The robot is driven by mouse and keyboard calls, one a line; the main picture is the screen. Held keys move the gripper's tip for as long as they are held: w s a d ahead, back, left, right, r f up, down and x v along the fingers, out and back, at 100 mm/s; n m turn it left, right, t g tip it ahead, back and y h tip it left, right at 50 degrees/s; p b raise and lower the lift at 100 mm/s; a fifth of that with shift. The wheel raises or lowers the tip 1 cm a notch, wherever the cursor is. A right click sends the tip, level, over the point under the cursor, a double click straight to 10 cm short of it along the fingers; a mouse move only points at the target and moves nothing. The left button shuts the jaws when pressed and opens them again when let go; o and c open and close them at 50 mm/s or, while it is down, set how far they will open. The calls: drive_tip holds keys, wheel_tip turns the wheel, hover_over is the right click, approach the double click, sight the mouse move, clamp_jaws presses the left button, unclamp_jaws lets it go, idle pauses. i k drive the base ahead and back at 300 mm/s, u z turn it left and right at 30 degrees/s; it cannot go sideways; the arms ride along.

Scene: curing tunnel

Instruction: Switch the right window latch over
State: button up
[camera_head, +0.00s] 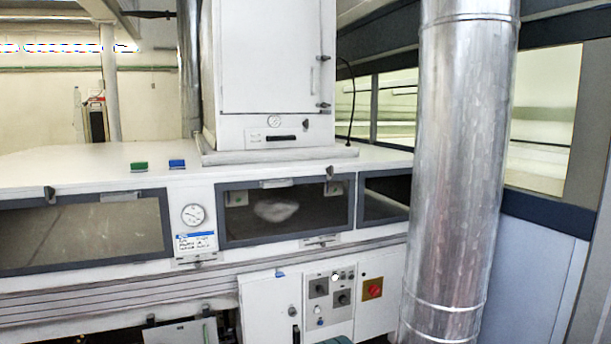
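The white curing tunnel (110,162) has dark-framed windows along its front. A small dark latch (329,173) sits at the top edge of the middle window (245,213), near its right end. It is the rightmost latch I can see. It looks roughly upright, but it is too small to tell its exact setting. A similar dark latch (50,195) is at the top of the left window (80,235). A third window (383,203) shows at the right, partly hidden behind a metal duct. My gripper is not in view.
The large vertical silver duct (462,150) stands in front of the tunnel's right end. Below the middle window are a control panel (331,302) with knobs and a red switch (373,289). A round gauge (193,214) sits between the windows. Green (139,166) and blue (177,163) blocks rest on top.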

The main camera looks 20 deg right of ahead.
sight(330, 171)
drive_tip(key=z, duration=0.15)
drive_tip(key=i, duration=1.35)
drive_tip(key=z, duration=0.35)
drive_tip(key=i, duration=1.05)
drive_tip(key=z, duration=0.15)
